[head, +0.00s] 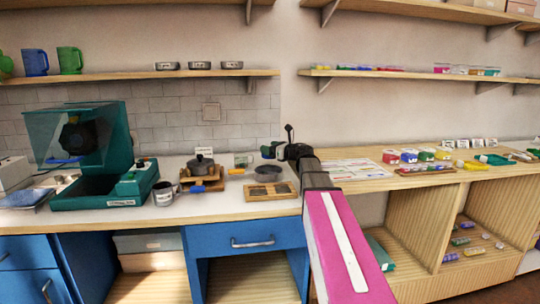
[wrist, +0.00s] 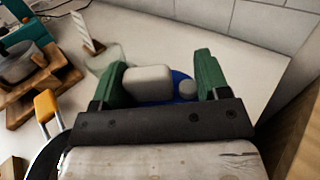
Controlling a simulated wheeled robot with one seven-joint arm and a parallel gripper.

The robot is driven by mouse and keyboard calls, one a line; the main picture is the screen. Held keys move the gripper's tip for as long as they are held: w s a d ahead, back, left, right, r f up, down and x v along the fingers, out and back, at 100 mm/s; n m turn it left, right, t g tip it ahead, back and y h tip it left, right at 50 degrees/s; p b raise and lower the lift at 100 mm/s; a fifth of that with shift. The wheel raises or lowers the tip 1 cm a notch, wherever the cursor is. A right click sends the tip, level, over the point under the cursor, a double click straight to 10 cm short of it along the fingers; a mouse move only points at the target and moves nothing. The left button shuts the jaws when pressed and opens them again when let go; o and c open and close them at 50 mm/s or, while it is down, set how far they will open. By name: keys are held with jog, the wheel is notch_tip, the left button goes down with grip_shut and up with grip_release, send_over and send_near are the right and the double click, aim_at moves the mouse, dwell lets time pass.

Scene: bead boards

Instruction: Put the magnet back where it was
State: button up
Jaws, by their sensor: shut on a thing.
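My gripper (head: 272,151) is above the white counter, over the area of the dark grey bowl (head: 268,173). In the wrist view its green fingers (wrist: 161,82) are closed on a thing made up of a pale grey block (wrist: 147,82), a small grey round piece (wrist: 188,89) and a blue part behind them. This seems to be the magnet; the black gripper bar hides its lower part. I cannot tell which spot the magnet came from.
A glass jar (head: 242,160) stands just behind the gripper, left of the bowl. A wooden board with dark recesses (head: 271,191) lies in front. Left are a grey pot (head: 200,165) on a wooden stand, a metal mug (head: 164,194) and a teal machine (head: 110,190). A tiled wall is behind.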

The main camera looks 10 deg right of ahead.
jog(key=shift+f, duration=1.35)
jog(key=shift+f, duration=0.6)
jog(key=o, duration=1.1)
jog(key=shift+r, duration=0.1)
jog(key=shift+r, duration=0.6)
jog(key=v, duration=0.7)
jog(key=shift+s+d, duration=0.2)
